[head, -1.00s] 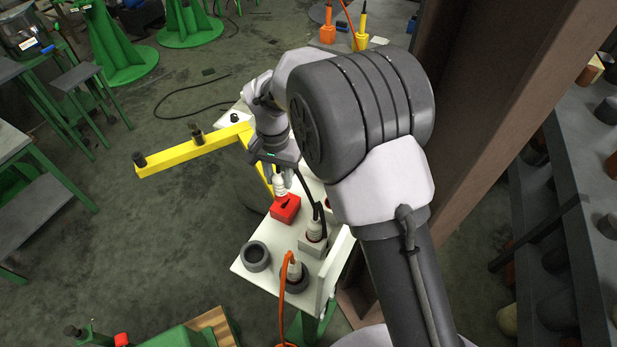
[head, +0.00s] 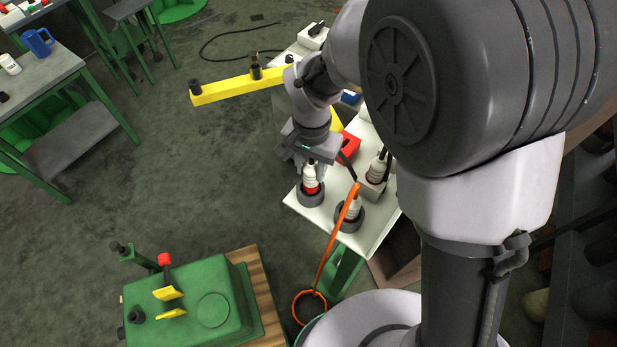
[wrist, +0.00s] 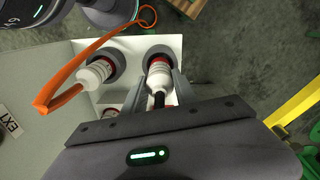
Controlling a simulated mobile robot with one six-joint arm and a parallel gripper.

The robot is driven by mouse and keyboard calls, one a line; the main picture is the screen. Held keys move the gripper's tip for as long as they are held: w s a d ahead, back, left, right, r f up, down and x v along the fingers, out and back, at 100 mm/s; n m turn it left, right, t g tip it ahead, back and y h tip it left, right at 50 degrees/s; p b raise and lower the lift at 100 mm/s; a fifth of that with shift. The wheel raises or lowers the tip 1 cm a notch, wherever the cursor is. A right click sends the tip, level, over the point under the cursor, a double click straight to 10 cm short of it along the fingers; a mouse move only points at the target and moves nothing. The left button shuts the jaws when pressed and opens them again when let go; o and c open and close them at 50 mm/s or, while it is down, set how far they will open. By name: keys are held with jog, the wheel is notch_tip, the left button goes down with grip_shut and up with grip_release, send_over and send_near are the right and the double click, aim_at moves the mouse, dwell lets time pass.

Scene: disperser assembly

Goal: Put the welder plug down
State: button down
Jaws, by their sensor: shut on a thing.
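The welder plug (head: 311,178) is white with a red lower end and a dark cable. It stands roughly upright in or just over a grey ring holder (head: 311,197) at the front-left corner of the white table (head: 345,240). My gripper (head: 308,163) is shut on the plug from above. In the wrist view the plug (wrist: 158,74) sits between my two fingers (wrist: 160,92), its red end inside the outline of the ring (wrist: 160,51). Whether it is fully seated I cannot tell.
A second white plug (head: 353,207) with an orange cable (head: 335,240) stands in a neighbouring ring close by. Another plug (head: 377,164) stands in a grey block. A red box (head: 348,147) lies behind my gripper. A yellow bar (head: 228,90) juts out left.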

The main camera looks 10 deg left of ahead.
notch_tip(320, 180, down, 2)
jog(key=shift+s+f, duration=0.1)
jog(key=shift+s, duration=0.05)
jog(key=shift+f, duration=0.25)
jog(key=shift+w+r, duration=0.1)
jog(key=shift+w, duration=0.1)
jog(key=shift+s+b, duration=0.1)
jog(key=shift+b, duration=0.25)
jog(key=c, duration=1)
grip_release()
notch_tip(320, 180, up, 12)
jog(key=p, duration=0.3)
